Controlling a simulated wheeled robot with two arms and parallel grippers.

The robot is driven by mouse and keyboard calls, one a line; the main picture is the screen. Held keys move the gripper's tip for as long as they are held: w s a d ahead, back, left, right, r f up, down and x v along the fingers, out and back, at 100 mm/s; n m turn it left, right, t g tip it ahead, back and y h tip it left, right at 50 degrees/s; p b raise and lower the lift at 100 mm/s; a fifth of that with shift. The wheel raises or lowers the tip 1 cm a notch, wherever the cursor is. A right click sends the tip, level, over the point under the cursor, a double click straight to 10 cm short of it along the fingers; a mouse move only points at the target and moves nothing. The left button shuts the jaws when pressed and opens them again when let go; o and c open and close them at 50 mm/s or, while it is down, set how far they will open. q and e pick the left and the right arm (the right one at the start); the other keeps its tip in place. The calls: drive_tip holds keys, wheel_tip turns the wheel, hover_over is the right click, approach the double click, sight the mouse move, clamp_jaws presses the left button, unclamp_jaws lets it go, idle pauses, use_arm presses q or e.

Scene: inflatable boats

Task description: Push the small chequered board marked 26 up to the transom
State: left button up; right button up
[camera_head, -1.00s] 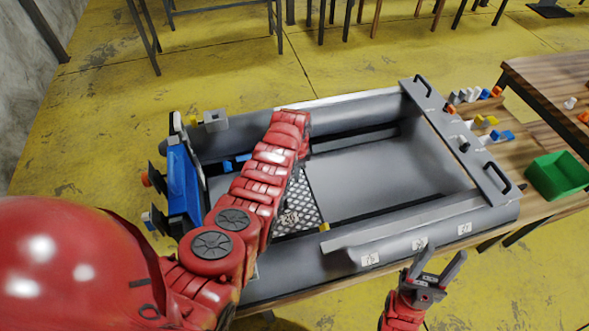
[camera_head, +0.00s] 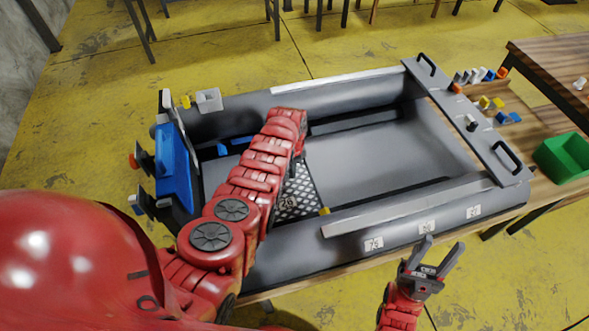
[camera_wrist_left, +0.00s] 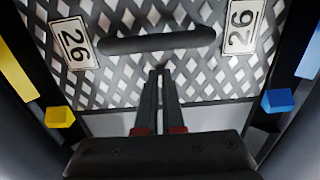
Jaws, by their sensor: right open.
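The chequered board marked 26 (camera_head: 300,194) lies on the floor of the grey boat, partly hidden behind my left arm. In the left wrist view the board (camera_wrist_left: 205,75) fills the far part, with a dark slot and a 26 label at each side. My left gripper (camera_wrist_left: 161,72) is shut, its fingertips at the board below the slot; contact is unclear. My arm hides it in the head view. The transom (camera_head: 174,168), with a blue panel, is at the boat's left end. My right gripper (camera_head: 432,258) is open and empty beside the near tube.
A yellow block (camera_wrist_left: 59,116) and a blue block (camera_wrist_left: 279,102) flank the board. A grey cross plank (camera_head: 470,125) with handles spans the boat's right end. The boat floor right of the board is clear.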

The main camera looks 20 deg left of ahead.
use_arm(q)
drive_tip(key=s+a+p, duration=0.2)
drive_tip(key=a, duration=0.1)
drive_tip(key=shift+r, duration=0.2)
drive_tip(key=shift+s+a+f+p, duration=0.1)
drive_tip(key=shift+s+a+p, duration=0.4)
drive_tip(key=shift+a+p, duration=0.15)
drive_tip(key=shift+s+a+p, duration=0.55)
drive_tip(key=shift+s+a, duration=0.05)
drive_tip(key=shift+a, duration=0.35)
drive_tip(key=shift+s+a+p, duration=0.35)
drive_tip(key=shift+s+a, duration=0.4)
drive_tip(key=shift+a, duration=0.3)
drive_tip(key=shift+s+a+p, duration=0.35)
drive_tip(key=shift+s+a, duration=0.4)
drive_tip(key=shift+a, duration=0.3)
drive_tip(key=shift+s+a, duration=0.4)
drive_tip(key=shift+a, duration=0.25)
drive_tip(key=shift+s+a, duration=0.35)
drive_tip(key=shift+a, duration=0.3)
drive_tip(key=shift+s+a+f, duration=0.1)
drive_tip(key=shift+s+a, duration=0.5)
drive_tip(key=shift+a, duration=0.1)
drive_tip(key=shift+w+d, duration=0.45)
drive_tip(key=shift+d, duration=0.1)
drive_tip(key=shift+w+d, duration=0.25)
drive_tip(key=shift+d, duration=0.05)
wheel_tip(320, 180, up, 9)
drive_tip(key=p, duration=0.4)
